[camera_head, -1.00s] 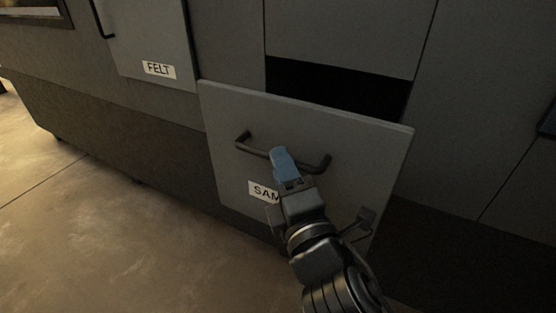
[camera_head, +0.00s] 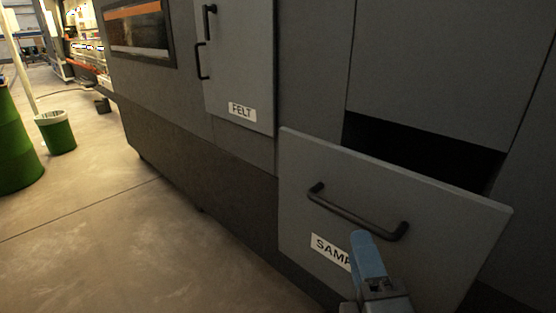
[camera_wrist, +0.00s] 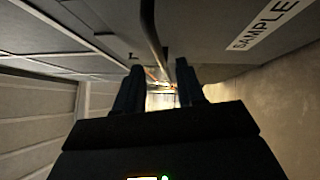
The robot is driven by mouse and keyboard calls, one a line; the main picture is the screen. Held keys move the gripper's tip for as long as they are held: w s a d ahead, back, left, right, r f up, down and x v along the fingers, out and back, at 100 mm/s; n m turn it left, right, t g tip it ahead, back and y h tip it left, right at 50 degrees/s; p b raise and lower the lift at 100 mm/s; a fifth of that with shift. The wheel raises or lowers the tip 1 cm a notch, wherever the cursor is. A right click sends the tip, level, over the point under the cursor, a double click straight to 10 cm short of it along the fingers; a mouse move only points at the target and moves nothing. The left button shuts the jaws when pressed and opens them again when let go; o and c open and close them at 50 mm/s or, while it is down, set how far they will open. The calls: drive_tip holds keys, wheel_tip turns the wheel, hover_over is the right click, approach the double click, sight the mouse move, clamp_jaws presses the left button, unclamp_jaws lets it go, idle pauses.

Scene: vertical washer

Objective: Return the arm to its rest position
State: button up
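The drawer labelled SAMPLE (camera_head: 430,215) stands pulled open from the grey machine, with a dark gap behind its front. Its dark bar handle (camera_head: 345,213) shows in full in the head view. My gripper (camera_head: 364,238) is at the lower middle, in front of the drawer front, just below the handle and covering part of the label. In the wrist view my gripper (camera_wrist: 158,75) has its two dark fingers apart with nothing held between them. The handle (camera_wrist: 152,30) shows ahead of the fingertips there. Most of my arm is out of view.
A FELT panel (camera_head: 238,65) with dark handles is left of the drawer on the grey machine (camera_head: 215,155). A green bin (camera_head: 57,135) and a green barrel (camera_head: 14,145) stand far left. The floor (camera_head: 130,240) at left is clear.

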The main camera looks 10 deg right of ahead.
drive_tip(key=s+f+m+g+y+p, duration=0.1)
drive_tip(key=s+f+m, duration=0.25)
drive_tip(key=s, duration=0.35)
drive_tip(key=s+f+m+g+y+p, duration=0.1)
drive_tip(key=s+f+m+y+p, duration=0.2)
drive_tip(key=s, duration=0.4)
drive_tip(key=s+d+r+m+g+h, duration=0.1)
drive_tip(key=s+d+m, duration=0.3)
drive_tip(key=s+m, duration=0.7)
drive_tip(key=s+r+g, duration=0.1)
drive_tip(key=s, duration=0.4)
drive_tip(key=shift+r+p, duration=0.2)
drive_tip(key=shift+p, duration=0.15)
